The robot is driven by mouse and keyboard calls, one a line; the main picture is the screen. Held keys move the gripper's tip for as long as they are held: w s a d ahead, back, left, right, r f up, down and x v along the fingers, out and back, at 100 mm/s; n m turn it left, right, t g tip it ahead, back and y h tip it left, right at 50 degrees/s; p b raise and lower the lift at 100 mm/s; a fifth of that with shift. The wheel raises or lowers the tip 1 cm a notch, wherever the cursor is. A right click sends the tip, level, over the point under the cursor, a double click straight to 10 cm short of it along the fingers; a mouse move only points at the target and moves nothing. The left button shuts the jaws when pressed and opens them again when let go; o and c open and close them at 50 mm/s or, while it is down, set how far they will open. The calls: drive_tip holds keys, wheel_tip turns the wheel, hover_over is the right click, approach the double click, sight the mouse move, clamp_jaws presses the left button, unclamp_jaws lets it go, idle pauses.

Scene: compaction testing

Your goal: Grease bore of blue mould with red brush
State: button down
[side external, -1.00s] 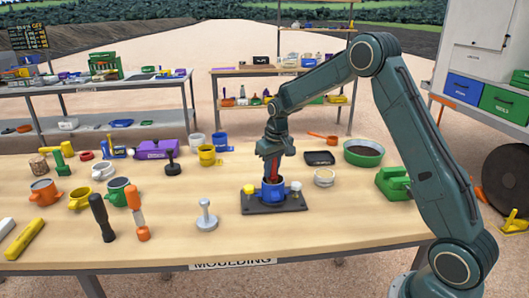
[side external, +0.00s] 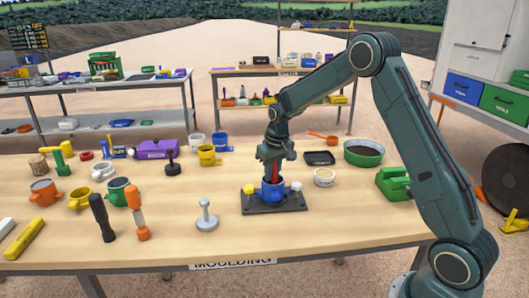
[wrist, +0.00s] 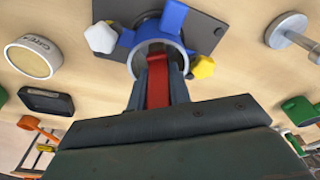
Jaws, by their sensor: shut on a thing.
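The blue mould (side external: 272,194) stands upright on a dark base plate (side external: 290,208), with a yellow knob (side external: 248,189) and a white knob (side external: 297,186) at its sides. My gripper (side external: 272,175) is directly above it, pointing down and shut on the red brush (side external: 273,170). In the wrist view, the red brush (wrist: 157,82) runs between my fingers into the open top of the blue mould (wrist: 125,45). The brush's lower end is hidden inside the bore. I cannot tell whether it touches the wall. The grease tin (wrist: 32,58) is labelled and open, right of the mould in the side view.
A black tray (side external: 320,158) and a green pan (side external: 364,152) of dark material stand behind the tin. A green device (side external: 393,183) is at the right. A grey tamper (side external: 206,218) stands front left of the mould. Several moulds and tools fill the table's left.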

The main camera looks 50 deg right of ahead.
drive_tip(key=shift+r, duration=0.1)
drive_tip(key=shift+r, duration=4.1)
